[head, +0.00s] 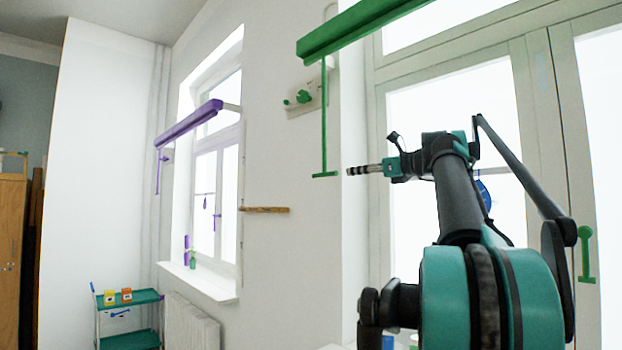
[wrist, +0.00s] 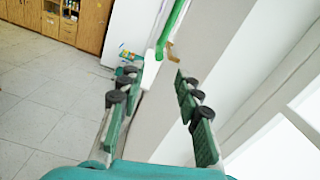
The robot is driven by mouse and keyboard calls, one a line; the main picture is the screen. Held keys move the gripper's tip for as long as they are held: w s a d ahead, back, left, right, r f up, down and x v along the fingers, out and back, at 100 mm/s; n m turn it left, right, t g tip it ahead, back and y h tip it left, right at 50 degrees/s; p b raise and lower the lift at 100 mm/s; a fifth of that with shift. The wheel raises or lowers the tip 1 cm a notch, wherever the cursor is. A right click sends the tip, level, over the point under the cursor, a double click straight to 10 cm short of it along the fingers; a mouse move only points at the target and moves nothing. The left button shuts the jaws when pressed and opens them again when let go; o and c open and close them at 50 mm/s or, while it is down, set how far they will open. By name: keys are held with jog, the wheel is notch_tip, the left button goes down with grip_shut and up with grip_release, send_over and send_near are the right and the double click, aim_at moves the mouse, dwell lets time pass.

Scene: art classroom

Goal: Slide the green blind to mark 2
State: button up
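The green blind (head: 365,24) is a rolled bar mounted high above the right window. A thin green pull rod (head: 324,115) hangs from its left part and ends in a short crossbar handle (head: 325,175). My gripper (head: 352,171) is level with the handle and just right of it, seen edge-on. In the wrist view my gripper (wrist: 157,77) is open with nothing between its fingers. The green rod (wrist: 172,28) shows there beyond the fingertips. I cannot make out any numbered mark.
A purple blind (head: 188,122) hangs over the left window. A wall plate with green shapes (head: 303,97) and a wooden ledge (head: 264,209) are on the wall between the windows. A teal cart (head: 128,298) stands at lower left. Open floor (wrist: 45,105) shows in the wrist view.

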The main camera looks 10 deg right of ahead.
aim_at(323, 175)
jog(key=x, duration=1.7)
jog(key=shift+f, duration=0.1)
grip_shut()
